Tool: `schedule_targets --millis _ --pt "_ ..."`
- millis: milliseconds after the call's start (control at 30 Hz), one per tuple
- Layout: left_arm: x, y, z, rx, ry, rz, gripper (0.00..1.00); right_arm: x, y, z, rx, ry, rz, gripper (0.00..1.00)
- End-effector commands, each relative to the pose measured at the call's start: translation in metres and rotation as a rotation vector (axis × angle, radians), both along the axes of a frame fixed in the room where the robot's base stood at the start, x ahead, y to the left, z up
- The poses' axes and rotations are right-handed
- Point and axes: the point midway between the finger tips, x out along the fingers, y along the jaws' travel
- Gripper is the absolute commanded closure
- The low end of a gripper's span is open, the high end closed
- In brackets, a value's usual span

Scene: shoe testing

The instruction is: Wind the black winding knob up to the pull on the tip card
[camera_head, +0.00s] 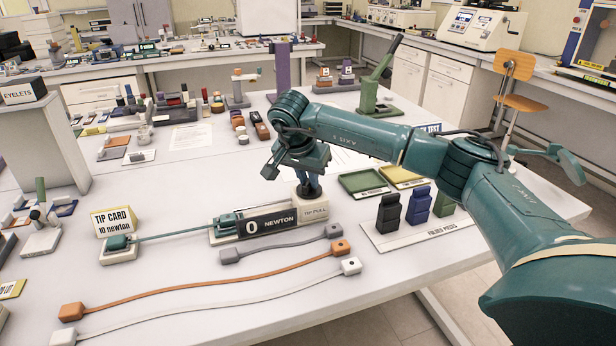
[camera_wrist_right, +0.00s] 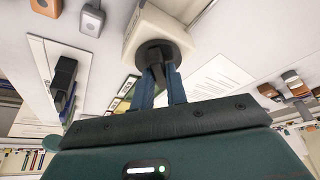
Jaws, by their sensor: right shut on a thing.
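The yellow tip card (camera_head: 113,222) at the left reads "TIP CARD 10 newton". The tip pull tester's display (camera_head: 265,223) shows 0 newton. A teal clamp (camera_head: 118,242) at the left is joined by a thin cord (camera_head: 175,234) to a teal block (camera_head: 227,222) by the display. The black winding knob (camera_head: 308,190) sits on the cream "TIP PULL" housing (camera_head: 314,211); it also shows in the right wrist view (camera_wrist_right: 160,55). My right gripper (camera_head: 309,183) points down from above, its blue fingers shut on the knob. My left gripper is not in view.
Grey, orange (camera_head: 205,283) and white laces with end blocks lie in front of the tester. A board with black, blue and green folded pieces (camera_head: 418,205) stands at the right, with green and yellow trays (camera_head: 363,182) behind it. Other test items fill the back left.

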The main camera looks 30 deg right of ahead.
Motion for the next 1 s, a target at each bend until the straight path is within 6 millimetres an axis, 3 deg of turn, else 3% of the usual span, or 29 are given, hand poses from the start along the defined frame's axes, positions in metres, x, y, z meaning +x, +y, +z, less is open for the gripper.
schedule_targets --millis 267,567,767,1000 --pt "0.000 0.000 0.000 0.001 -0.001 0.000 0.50 0.000 -0.001 0.001 0.000 -0.002 -0.001 0.64" --pt "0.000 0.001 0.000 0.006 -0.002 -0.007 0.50 0.000 0.001 0.003 0.000 -0.002 0.002 0.64" --pt "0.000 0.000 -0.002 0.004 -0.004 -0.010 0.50 -0.005 0.010 0.029 -0.001 -0.006 0.003 0.64" --pt "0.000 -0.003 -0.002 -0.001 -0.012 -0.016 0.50 -0.016 0.028 0.080 0.000 -0.007 0.004 0.64"
